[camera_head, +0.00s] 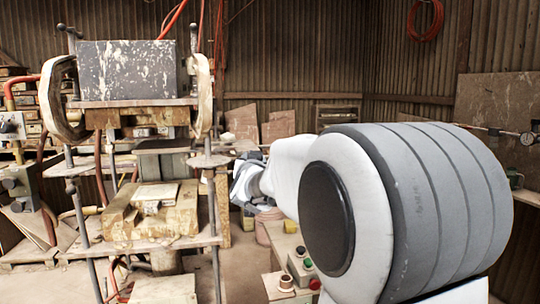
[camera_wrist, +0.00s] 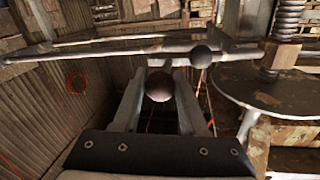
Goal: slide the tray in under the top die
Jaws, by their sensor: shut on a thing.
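The press stands at left in the head view, with the top die (camera_head: 140,118) under its upper plate. Below it, a worn tan block (camera_head: 150,218) with a pale slab on top sits on the lower plate; I cannot tell for sure whether this is the tray. My gripper (camera_head: 243,185) is right of the press, partly hidden by my own arm. In the wrist view my gripper (camera_wrist: 158,98) is shut on a dark ball knob (camera_wrist: 158,86) between its fingertips. What the knob joins to is not clear.
The press's lower plate (camera_head: 150,243) and upright rods flank the block. In the wrist view a round plate (camera_wrist: 275,92) with a threaded rod is close at right. A second ball (camera_wrist: 201,57) is by a long metal edge. A button box (camera_head: 301,268) stands front centre.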

